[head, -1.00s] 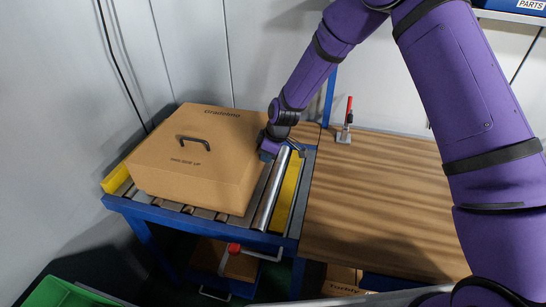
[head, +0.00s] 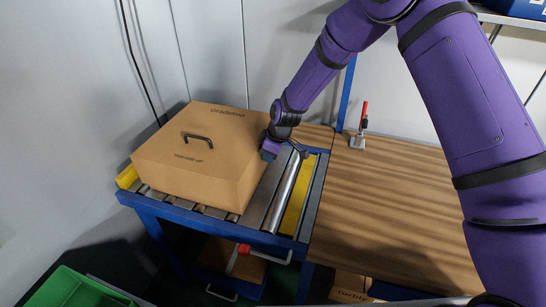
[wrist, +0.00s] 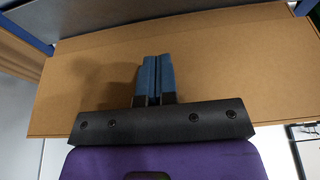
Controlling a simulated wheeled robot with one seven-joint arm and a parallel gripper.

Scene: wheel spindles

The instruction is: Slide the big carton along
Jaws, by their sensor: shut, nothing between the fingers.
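The big carton (head: 205,160) is a brown closed box with a dark handle on its top. It sits upright on the blue-framed roller conveyor (head: 215,222), towards the conveyor's left end. My gripper (head: 267,155) is at the carton's right side, shut and empty. In the wrist view the blue fingers (wrist: 153,62) are together and point at the broad face of the carton (wrist: 220,60). They look to be against it, but the exact contact is hard to tell.
A yellow end piece (head: 127,177) is at the conveyor's left end. Bare rollers (head: 283,195) and a yellow strip (head: 298,195) lie right of the carton. A wooden tabletop (head: 390,220) with a red-handled clamp (head: 360,128) adjoins. A green bin (head: 75,288) is at lower left.

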